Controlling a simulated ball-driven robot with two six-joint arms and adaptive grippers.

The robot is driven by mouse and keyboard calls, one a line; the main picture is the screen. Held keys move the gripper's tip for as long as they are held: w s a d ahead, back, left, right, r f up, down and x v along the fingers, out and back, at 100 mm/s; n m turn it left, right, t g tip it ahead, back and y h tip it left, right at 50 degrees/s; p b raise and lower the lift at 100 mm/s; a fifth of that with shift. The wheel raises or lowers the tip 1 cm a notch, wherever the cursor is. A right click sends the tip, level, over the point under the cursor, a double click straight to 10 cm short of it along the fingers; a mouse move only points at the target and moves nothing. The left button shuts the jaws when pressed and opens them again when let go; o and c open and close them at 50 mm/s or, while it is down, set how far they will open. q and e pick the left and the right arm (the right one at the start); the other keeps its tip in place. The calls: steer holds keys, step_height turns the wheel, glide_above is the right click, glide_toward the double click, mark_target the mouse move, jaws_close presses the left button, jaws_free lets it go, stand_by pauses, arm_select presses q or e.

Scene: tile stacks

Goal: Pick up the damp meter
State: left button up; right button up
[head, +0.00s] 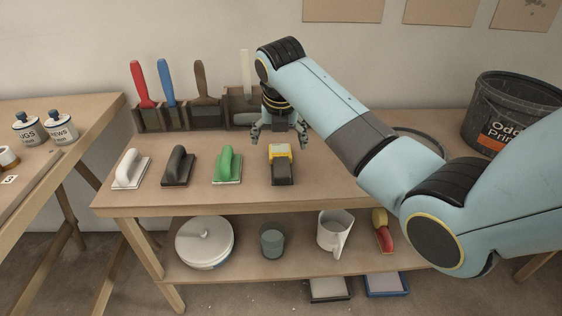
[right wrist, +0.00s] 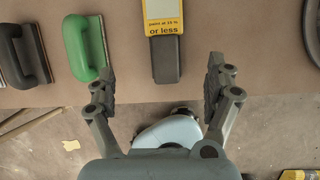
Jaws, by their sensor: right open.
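The damp meter (head: 282,165), with a yellow top part and a dark grey lower part, lies on the upper board of the wooden bench. In the right wrist view the damp meter (right wrist: 166,58) shows printed text and lies ahead of the gap between the fingers, cut off by the top edge. My right gripper (head: 280,141) is open and empty, pointing down above the bench around the meter's far end in the head view. Its spread fingers (right wrist: 160,78) also show in the right wrist view, apart from the meter. My left gripper is not in view.
A green float (head: 228,165), a dark float (head: 178,167) and a white float (head: 131,170) lie left of the meter. A black bucket (head: 510,105) stands at the right. The board right of the meter is clear.

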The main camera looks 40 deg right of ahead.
mark_target(281, 157)
steer(key=shift+n, duration=0.3)
steer(key=b+x, duration=0.1)
steer(key=x, duration=0.4)
steer(key=shift+w+d+f+b, duration=0.15)
steer(key=shift+w+b, duration=0.1)
steer(key=shift+b, duration=0.05)
steer(key=x, duration=0.1)
steer(key=b+x, duration=0.1)
steer(key=x, duration=0.3)
steer(key=shift+s+d+b, duration=0.1)
steer(key=shift+d+b, duration=0.25)
steer(key=shift+c, duration=0.2)
steer(key=c, duration=1.4)
